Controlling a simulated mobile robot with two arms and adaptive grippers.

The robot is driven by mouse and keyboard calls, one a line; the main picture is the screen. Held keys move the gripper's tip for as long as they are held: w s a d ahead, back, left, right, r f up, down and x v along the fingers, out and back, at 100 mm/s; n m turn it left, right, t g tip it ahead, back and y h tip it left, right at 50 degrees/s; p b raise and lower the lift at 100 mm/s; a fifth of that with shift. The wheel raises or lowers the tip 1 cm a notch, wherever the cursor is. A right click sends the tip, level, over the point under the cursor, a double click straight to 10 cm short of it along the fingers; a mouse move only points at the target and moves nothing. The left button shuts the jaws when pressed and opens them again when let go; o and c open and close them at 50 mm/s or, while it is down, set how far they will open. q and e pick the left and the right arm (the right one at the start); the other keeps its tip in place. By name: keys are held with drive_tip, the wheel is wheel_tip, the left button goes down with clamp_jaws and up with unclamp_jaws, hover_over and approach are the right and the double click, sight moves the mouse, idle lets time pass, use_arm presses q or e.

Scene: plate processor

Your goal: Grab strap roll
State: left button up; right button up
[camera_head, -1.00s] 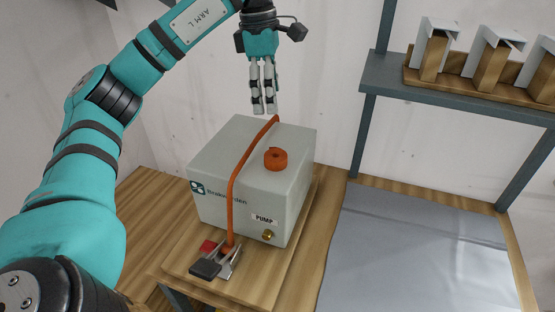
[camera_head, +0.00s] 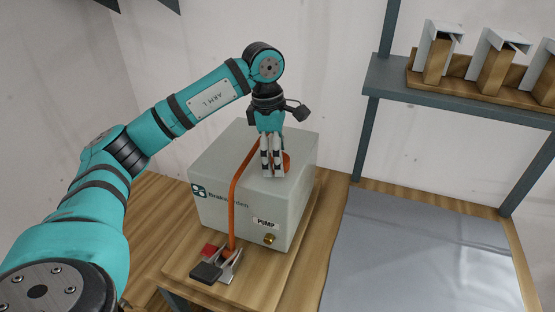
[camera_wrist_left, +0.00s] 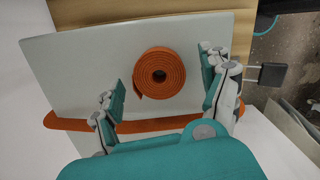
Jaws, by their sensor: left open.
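The orange strap roll (camera_wrist_left: 158,74) lies on the top of the pale pump box (camera_head: 222,163). In the head view only its right edge (camera_head: 286,161) shows past my fingers. My left gripper (camera_head: 272,172) points down over the box top at the roll. In the left wrist view the left gripper (camera_wrist_left: 162,85) is open, one finger on each side of the roll, with gaps to both. I cannot tell how high the fingertips are above the box. My right gripper is not in view.
An orange strap (camera_head: 233,200) runs over the box to a metal buckle (camera_head: 229,266) in front. A wooden board (camera_head: 262,281) is under the box. A grey mat (camera_head: 415,250) lies clear on the right. A shelf (camera_head: 455,95) holds several brackets.

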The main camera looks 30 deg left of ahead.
use_arm(q)
drive_tip(key=shift+f, duration=0.35)
drive_tip(key=shift+c, duration=0.3)
drive_tip(key=c, duration=1.2)
drive_tip(key=shift+w+r, duration=0.1)
